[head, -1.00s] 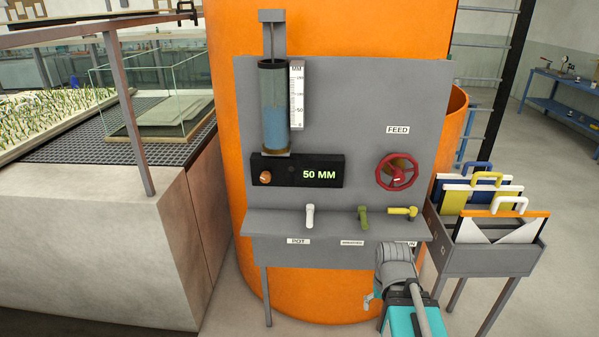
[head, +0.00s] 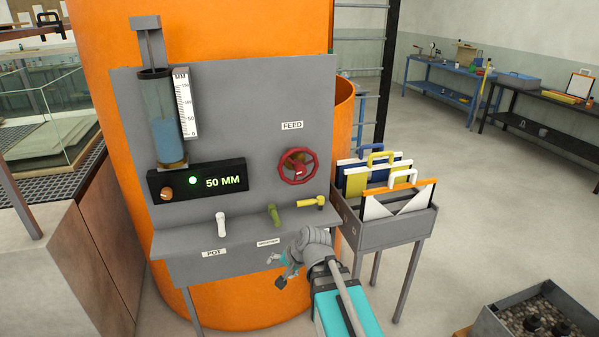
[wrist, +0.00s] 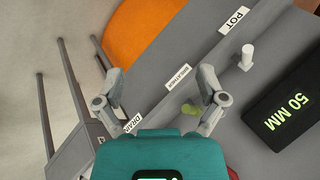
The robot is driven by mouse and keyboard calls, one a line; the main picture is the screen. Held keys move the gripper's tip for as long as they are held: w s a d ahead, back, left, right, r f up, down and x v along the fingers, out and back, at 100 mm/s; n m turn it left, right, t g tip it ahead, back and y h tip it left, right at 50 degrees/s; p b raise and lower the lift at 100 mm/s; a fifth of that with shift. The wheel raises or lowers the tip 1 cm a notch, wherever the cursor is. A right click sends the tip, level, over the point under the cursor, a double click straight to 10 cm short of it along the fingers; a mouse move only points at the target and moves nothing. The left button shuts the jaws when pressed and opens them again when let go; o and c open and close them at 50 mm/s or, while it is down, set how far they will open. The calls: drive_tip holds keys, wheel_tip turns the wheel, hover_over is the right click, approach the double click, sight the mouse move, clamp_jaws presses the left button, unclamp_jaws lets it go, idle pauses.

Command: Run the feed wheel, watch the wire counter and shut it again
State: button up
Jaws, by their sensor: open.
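The red feed wheel (head: 298,166) is on the grey panel, under the FEED label. The counter display (head: 226,183) reads 50 MM in green digits and has a lit green lamp (head: 193,181); the display also shows in the wrist view (wrist: 290,112). A clear cylinder (head: 167,120) with blue content stands above it beside a MM scale (head: 186,103). My gripper (head: 279,271) is open and empty, below and in front of the panel's shelf, below the wheel and apart from it. In the wrist view its fingers (wrist: 160,75) are spread.
White (head: 221,223), green (head: 273,214) and yellow (head: 313,202) taps line the shelf (head: 190,238). A grey bin (head: 400,225) of handled boards stands right of the panel. A large orange tank (head: 240,40) is behind. Open floor lies to the right, with a crate (head: 490,322) at bottom right.

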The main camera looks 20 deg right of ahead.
drive_tip(key=w+r+m+t+y, duration=0.2)
drive_tip(key=w+r+m+t, duration=0.25)
drive_tip(key=w+m, duration=0.25)
drive_tip(key=m+t+h, duration=0.6)
drive_tip(key=m+t, duration=0.3)
drive_tip(key=m, duration=1.3)
approach(302, 172)
drive_tip(key=s, duration=0.2)
drive_tip(key=shift+s+r+b, duration=0.15)
drive_tip(key=shift+b, duration=0.25)
drive_tip(key=shift+n, duration=0.3)
drive_tip(key=shift+w+a, duration=0.15)
drive_tip(key=shift+w, duration=3.3)
drive_tip(key=shift+w+a, duration=0.1)
drive_tip(key=shift+w, duration=3.35)
clamp_jaws()
